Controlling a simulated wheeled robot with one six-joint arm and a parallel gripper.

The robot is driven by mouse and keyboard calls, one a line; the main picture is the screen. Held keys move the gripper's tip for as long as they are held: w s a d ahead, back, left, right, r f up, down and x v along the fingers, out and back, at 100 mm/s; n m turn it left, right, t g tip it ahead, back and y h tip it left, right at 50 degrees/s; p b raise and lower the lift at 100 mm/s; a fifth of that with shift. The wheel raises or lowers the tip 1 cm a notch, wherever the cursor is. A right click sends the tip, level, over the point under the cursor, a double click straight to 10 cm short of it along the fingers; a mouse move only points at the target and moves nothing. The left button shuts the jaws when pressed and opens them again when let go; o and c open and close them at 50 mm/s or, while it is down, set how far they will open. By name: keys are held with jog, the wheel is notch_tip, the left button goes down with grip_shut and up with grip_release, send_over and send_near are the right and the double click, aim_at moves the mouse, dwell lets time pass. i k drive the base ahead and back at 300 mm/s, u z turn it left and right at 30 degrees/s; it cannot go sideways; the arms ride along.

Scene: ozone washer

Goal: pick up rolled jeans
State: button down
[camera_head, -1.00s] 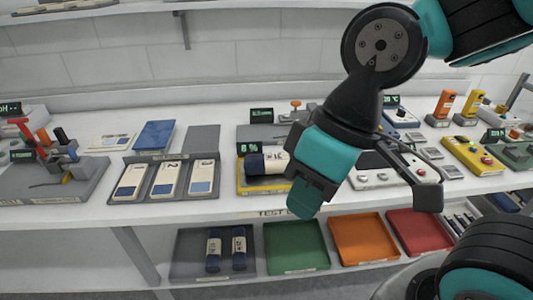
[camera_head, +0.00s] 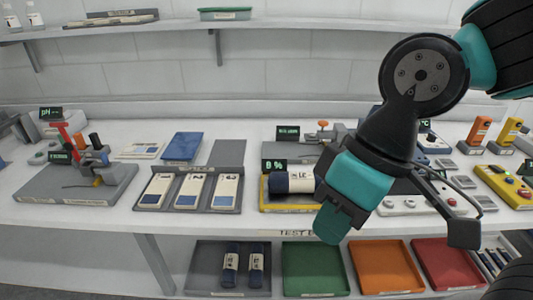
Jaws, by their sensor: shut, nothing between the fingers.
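One rolled pair of jeans (camera_head: 290,184), dark blue with a pale labelled band, lies on its side in a yellow-edged tray (camera_head: 268,207) on the bench. Two more rolls, a left one (camera_head: 230,265) and a right one (camera_head: 256,266), lie side by side in a grey bin (camera_head: 204,268) on the lower shelf. My gripper (camera_head: 332,222) is shut and empty. In the picture it is just right of the bench roll, over the bench's front edge. My arm covers what lies behind it, possibly the roll's right end.
Green (camera_head: 313,268), orange (camera_head: 386,267) and red (camera_head: 447,263) bins stand right of the grey bin, and look empty. A card holder (camera_head: 190,210) and a grey device (camera_head: 75,187) stand left on the bench. A button box (camera_head: 505,185) is at right.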

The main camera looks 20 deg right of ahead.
aim_at(278, 182)
jog(key=z, duration=0.1)
jog(key=k, duration=0.5)
jog(key=u, duration=0.7)
jog(key=i, duration=1)
jog(key=z, duration=0.6)
